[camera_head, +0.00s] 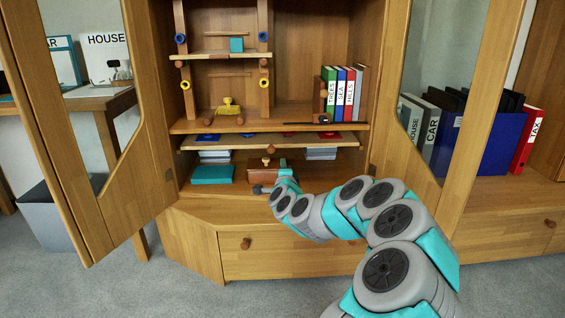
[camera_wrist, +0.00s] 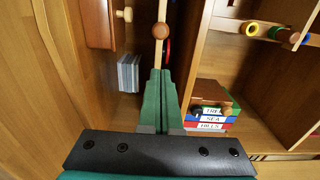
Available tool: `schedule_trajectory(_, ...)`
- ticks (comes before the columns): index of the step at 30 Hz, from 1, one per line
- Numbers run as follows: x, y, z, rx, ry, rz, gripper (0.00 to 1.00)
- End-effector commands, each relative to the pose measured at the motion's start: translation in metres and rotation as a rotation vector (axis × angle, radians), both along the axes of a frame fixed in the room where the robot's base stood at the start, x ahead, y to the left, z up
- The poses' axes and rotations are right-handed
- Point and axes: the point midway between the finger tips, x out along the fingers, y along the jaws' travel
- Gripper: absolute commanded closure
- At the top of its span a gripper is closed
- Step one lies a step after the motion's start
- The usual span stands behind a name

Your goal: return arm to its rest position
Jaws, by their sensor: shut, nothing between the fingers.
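My arm (camera_head: 360,205) reaches forward from the lower right into the open wooden cabinet. My gripper (camera_head: 259,189) is at the cabinet's lower compartment, low in front of a brown case (camera_head: 267,172). In the wrist view my gripper (camera_wrist: 161,73) shows two green fingers pressed together with nothing between them. A round wooden knob (camera_wrist: 160,31) on the edge of a thin board lies beyond the fingertips, apart from them as far as I can tell. The same knob shows in the head view (camera_head: 270,149).
Open cabinet doors stand at left (camera_head: 85,130) and right (camera_head: 440,100). A pull-out board (camera_head: 230,142) sits above the lower compartment. Books (camera_head: 340,92) and a wooden frame (camera_head: 222,55) stand on the shelf above. A drawer front (camera_head: 290,255) lies below; grey carpet is clear in front.

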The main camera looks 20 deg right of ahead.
Motion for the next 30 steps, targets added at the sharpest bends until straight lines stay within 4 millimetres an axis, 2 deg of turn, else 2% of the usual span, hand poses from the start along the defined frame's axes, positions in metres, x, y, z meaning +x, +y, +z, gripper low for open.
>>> schedule_trajectory(7, -0.005, 0.005, 0.0, -0.001, 0.003, 0.009, 1.0)
schedule_trajectory(9, -0.006, 0.015, 0.005, -0.012, 0.015, 0.037, 1.0)
schedule_trajectory(11, -0.007, 0.033, 0.011, -0.03, 0.038, 0.09, 1.0)
schedule_trajectory(14, -0.018, 0.081, 0.025, -0.099, 0.102, 0.23, 1.0)
schedule_trajectory(16, -0.035, 0.122, 0.034, -0.172, 0.163, 0.356, 1.0)
schedule_trajectory(18, -0.059, 0.161, 0.036, -0.259, 0.234, 0.484, 1.0)
schedule_trajectory(21, -0.103, 0.205, 0.032, -0.391, 0.342, 0.653, 1.0)
schedule_trajectory(24, -0.154, 0.234, 0.02, -0.529, 0.456, 0.804, 1.0)
schedule_trajectory(26, -0.19, 0.244, 0.01, -0.612, 0.532, 0.891, 1.0)
schedule_trajectory(27, -0.213, 0.248, 0.002, -0.664, 0.586, 0.944, 1.0)
schedule_trajectory(29, -0.251, 0.25, -0.009, -0.741, 0.668, 1.02, 1.0)
schedule_trajectory(30, -0.275, 0.248, -0.017, -0.79, 0.727, 1.067, 1.0)
